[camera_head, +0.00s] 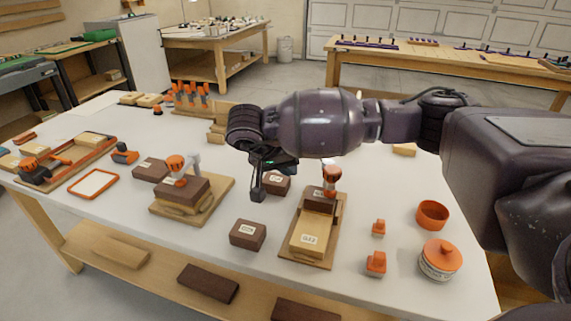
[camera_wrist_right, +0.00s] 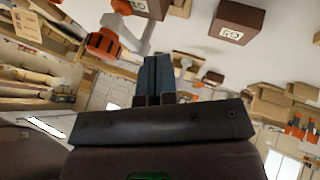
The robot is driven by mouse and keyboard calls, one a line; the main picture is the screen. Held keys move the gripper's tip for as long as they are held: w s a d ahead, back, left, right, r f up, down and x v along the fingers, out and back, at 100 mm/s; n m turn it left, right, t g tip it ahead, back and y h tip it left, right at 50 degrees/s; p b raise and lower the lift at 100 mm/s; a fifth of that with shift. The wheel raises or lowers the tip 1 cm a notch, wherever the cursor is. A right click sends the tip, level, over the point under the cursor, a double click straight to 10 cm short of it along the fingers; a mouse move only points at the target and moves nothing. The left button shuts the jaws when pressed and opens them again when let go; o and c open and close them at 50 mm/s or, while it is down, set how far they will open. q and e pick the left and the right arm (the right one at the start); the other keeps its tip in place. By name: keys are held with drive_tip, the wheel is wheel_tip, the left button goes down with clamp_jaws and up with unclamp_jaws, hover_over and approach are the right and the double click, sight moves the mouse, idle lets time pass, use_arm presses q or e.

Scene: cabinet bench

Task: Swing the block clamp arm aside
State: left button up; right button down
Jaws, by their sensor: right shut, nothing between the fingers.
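The left wooden fixture (camera_head: 212,209) holds a dark brown block (camera_head: 184,190) on a light one. A clamp with an orange knob (camera_head: 176,164) and a grey arm (camera_head: 193,161) stands over this block. The right fixture (camera_head: 297,257) holds a light labelled block (camera_head: 309,238) and a dark block, with an orange-topped clamp (camera_head: 331,178) at its back. My right gripper (camera_head: 258,193) is shut and empty above the table, between the two fixtures. Its closed fingers show in the wrist view (camera_wrist_right: 157,72), with an orange and grey clamp part (camera_wrist_right: 105,42) at their left. My left gripper is not in view.
Loose dark blocks stand at the front (camera_head: 248,235), behind my right gripper (camera_head: 277,183) and at the left (camera_head: 151,168). An orange bowl (camera_head: 432,215), a lidded jar (camera_head: 440,260) and small orange pieces (camera_head: 376,262) are at the right.

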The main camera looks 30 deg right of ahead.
drive_tip(key=b+x, duration=0.1)
drive_tip(key=x, duration=0.5)
drive_tip(key=shift+d+f, duration=0.1)
drive_tip(key=shift+f, duration=0.2)
drive_tip(key=s+d, duration=0.2)
drive_tip(key=shift+d+r, duration=0.3)
drive_tip(key=shift+r, duration=0.05)
drive_tip(key=shift+s+d+f, duration=0.1)
drive_tip(key=shift+s+d, duration=0.05)
drive_tip(key=shift+d, duration=0.1)
drive_tip(key=shift+d, duration=0.15)
